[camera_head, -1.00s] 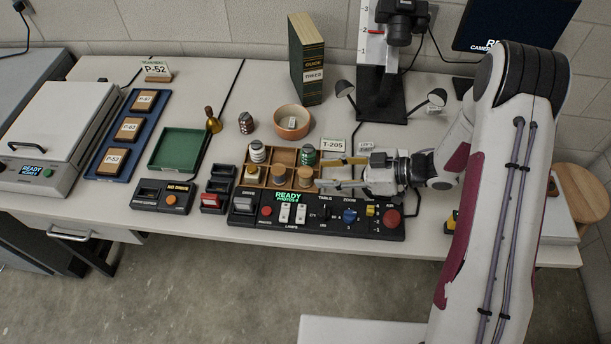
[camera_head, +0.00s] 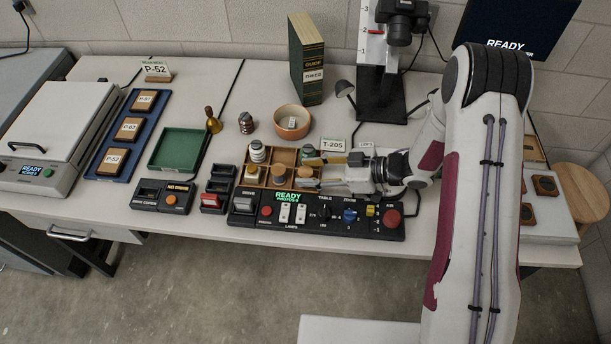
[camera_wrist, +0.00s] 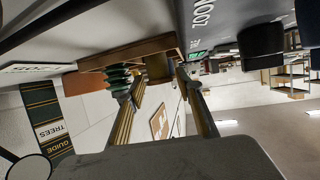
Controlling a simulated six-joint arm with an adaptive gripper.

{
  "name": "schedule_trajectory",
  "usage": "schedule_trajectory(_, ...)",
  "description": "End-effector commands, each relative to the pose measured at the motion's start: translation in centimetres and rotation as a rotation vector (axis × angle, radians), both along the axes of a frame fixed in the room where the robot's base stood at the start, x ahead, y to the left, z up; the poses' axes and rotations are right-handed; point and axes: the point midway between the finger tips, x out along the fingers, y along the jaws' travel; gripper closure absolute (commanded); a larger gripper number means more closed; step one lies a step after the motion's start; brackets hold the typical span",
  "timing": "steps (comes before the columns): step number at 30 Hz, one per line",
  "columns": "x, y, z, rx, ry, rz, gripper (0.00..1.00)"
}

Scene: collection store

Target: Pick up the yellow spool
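A wooden compartment tray (camera_head: 268,163) holds several spools; its edge also shows in the wrist view (camera_wrist: 130,53). A tan-yellow spool (camera_head: 305,174) stands in its front right compartment. A banded tan spool (camera_head: 278,173) and a pale, yellowish spool (camera_head: 251,173) stand to its left; which one counts as yellow is hard to tell. My gripper (camera_head: 304,171) is open and comes in from the right, its fingertips on either side of the front right spool. In the wrist view my gripper (camera_wrist: 160,85) has a gap between its fingers. A green spool (camera_wrist: 118,80) is just outside one finger.
A white-banded spool (camera_head: 258,151) stands at the tray's back left. A black control panel (camera_head: 330,228) lies directly in front of the tray. A terracotta bowl (camera_head: 292,121) and a T-205 card (camera_head: 333,144) stand behind. The camera stand (camera_head: 380,100) rises at the back right.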

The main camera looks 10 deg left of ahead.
Motion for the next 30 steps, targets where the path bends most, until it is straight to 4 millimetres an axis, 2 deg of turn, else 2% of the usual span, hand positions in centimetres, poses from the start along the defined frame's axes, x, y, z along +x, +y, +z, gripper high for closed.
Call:
schedule_trajectory(5, 0.0, 0.0, 0.0, 0.000, 0.000, 0.000, 0.64)
schedule_trajectory(9, 0.0, 0.0, 0.0, 0.000, 0.000, 0.000, 0.92)
schedule_trajectory(22, 0.0, 0.0, 0.2, 0.000, -0.001, 0.000, 0.92)
schedule_trajectory(30, 0.0, 0.0, 1.6, 0.000, -0.001, -0.001, 0.92)
